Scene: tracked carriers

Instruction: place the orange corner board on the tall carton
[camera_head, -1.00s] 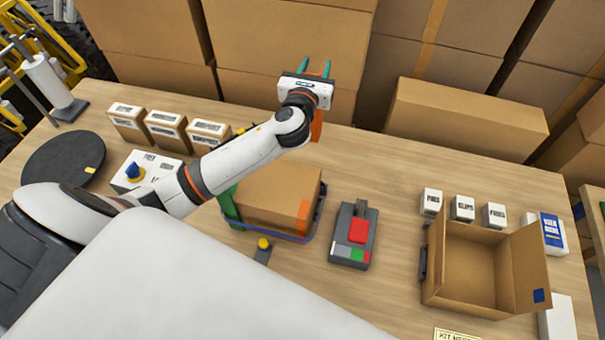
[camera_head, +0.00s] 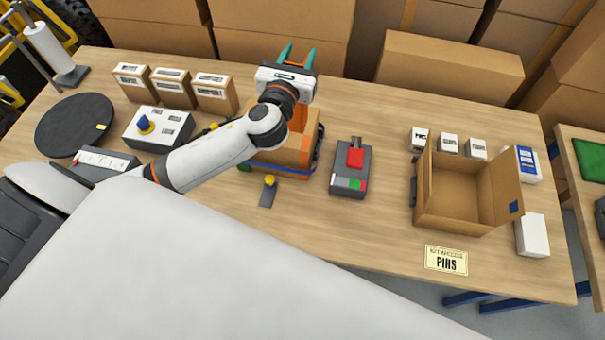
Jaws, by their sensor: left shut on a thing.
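My left gripper (camera_head: 299,53) reaches in from the left, its teal fingers pointing to the back of the table. A brown carton (camera_head: 278,156) stands below and in front of the gripper, partly hidden by my arm. It has a blue band round its lower part and an orange piece (camera_head: 305,150) at its front right corner. I cannot tell whether the board touches the carton. My right gripper is not in view.
A grey device with a red block (camera_head: 349,168) stands right of the carton. Farther right is an open box (camera_head: 452,205) with small white boxes behind it. Three brown boxes (camera_head: 173,88), a blue-knobbed box (camera_head: 158,130) and a black disc (camera_head: 74,125) are left.

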